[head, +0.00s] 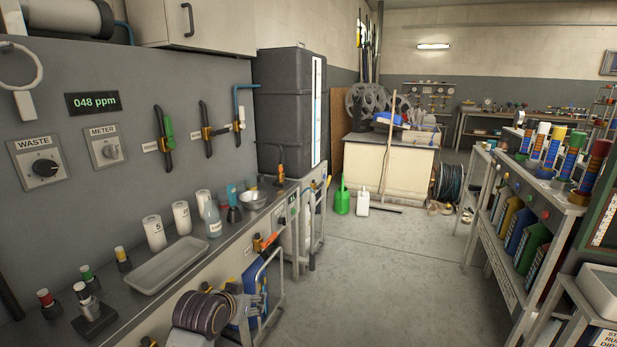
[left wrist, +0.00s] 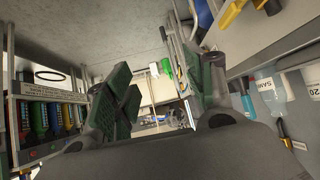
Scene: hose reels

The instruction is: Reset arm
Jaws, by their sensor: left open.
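My right gripper is in neither view.
A grey counter (head: 110,292) runs along the left with a tray (head: 167,264), white canisters (head: 154,232) and a bottle (head: 212,218). The floor (head: 375,280) between is clear.

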